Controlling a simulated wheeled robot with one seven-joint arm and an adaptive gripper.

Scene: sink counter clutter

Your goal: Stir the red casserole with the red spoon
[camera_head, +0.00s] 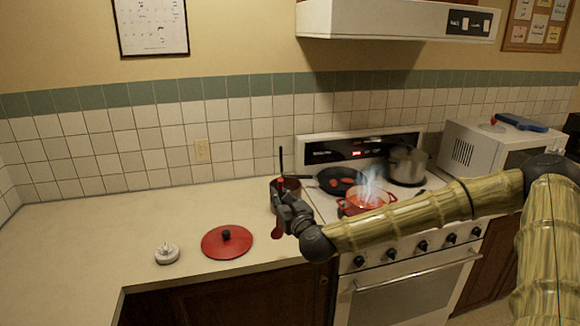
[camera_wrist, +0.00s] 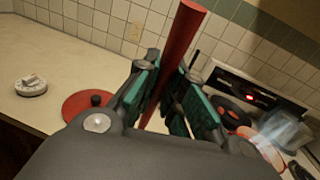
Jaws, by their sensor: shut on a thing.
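The red casserole (camera_head: 366,201) stands uncovered on the front of the stove, with pale steam or smoke rising from it. It also shows at the right edge of the wrist view (camera_wrist: 262,146). My gripper (camera_head: 284,204) is left of the casserole, in front of the utensil crock. It is shut on the red spoon, whose bowl (camera_head: 277,231) hangs down over the counter's front. In the wrist view the spoon's red handle (camera_wrist: 181,45) stands tilted between the teal finger pads. The casserole's inside is too small to make out.
A dark crock (camera_head: 291,186) with utensils stands beside the stove. A red lid (camera_head: 227,242) and a white timer-like object (camera_head: 167,254) lie on the counter. A black pan (camera_head: 340,181) and a grey pot (camera_head: 407,165) occupy the stove's back.

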